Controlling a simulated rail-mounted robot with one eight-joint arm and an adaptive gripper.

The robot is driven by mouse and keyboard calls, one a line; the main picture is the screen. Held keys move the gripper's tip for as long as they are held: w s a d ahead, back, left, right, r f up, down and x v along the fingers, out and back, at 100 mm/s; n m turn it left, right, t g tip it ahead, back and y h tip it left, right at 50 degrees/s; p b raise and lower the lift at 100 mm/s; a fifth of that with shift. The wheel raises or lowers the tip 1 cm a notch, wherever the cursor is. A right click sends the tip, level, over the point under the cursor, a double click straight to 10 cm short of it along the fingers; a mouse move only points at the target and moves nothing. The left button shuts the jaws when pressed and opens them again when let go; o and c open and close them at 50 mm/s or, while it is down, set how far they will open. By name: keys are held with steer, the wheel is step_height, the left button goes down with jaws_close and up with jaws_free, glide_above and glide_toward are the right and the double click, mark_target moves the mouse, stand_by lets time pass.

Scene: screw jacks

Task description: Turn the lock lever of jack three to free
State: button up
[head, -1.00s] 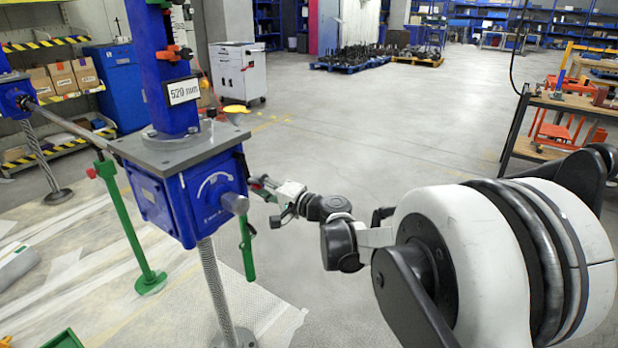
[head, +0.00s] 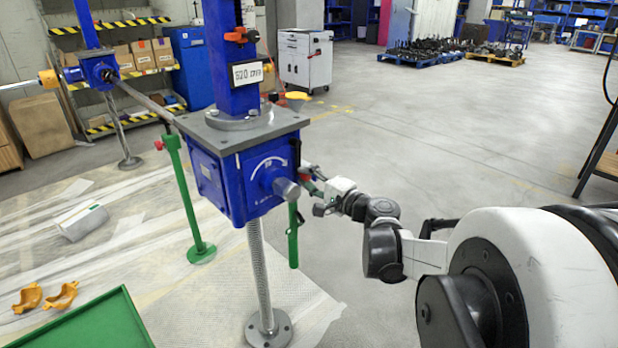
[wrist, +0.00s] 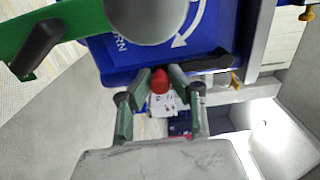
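The near blue jack (head: 245,175) has a dial, a grey round shaft end (head: 287,189) and a green crank (head: 293,235) hanging from it. I see no jack number. My gripper (head: 314,182) is at the right side of its housing. In the wrist view, a red knob (wrist: 159,80) lies between the two grey-green fingertips of my gripper (wrist: 160,78), below the blue dial face. The fingers lie very close on both sides of the knob; whether they touch it is unclear. A black lever-like bar (wrist: 213,62) runs along the housing's edge, right of the knob.
A second blue jack (head: 100,72) stands back left, joined by a shaft. A green stand (head: 187,200) is left of the near jack. A green tray (head: 85,325) and orange parts (head: 60,297) lie front left. Open floor (head: 430,120) extends to the right.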

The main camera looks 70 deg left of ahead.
steer(key=o, duration=0.4)
steer(key=shift+d, duration=0.1)
steer(key=v, duration=1.2)
steer(key=w+d+r+m+t+h+p, duration=0.15)
steer(key=w+d+r+t, duration=0.3)
steer(key=w+d, duration=0.7)
steer(key=w+d+r+m+t+h+p, duration=0.15)
steer(key=w+d+r+t, duration=0.3)
steer(key=w+d, duration=0.65)
steer(key=w+d+r+t+h+p, duration=0.1)
steer(key=d+r+t+h, duration=0.1)
steer(key=d, duration=0.7)
steer(key=w+d+r+t+h+p, duration=0.1)
steer(key=w+d+r, duration=0.1)
steer(key=d, duration=0.7)
steer(key=s+d+h+p, duration=0.1)
steer(key=s+d+h, duration=0.2)
steer(key=d, duration=1)
steer(key=s+d+m+t+h+p, duration=0.1)
steer(key=s+d+h, duration=0.3)
steer(key=d, duration=0.9)
steer(key=s+d+f+t+h+p, duration=0.1)
steer(key=s+d+h+p, duration=0.1)
steer(key=s+d, duration=0.7)
steer(key=d+h, duration=0.1)
steer(key=d, duration=0.3)
steer(key=shift+m+p, duration=0.3)
steer(key=shift+p, duration=0.05)
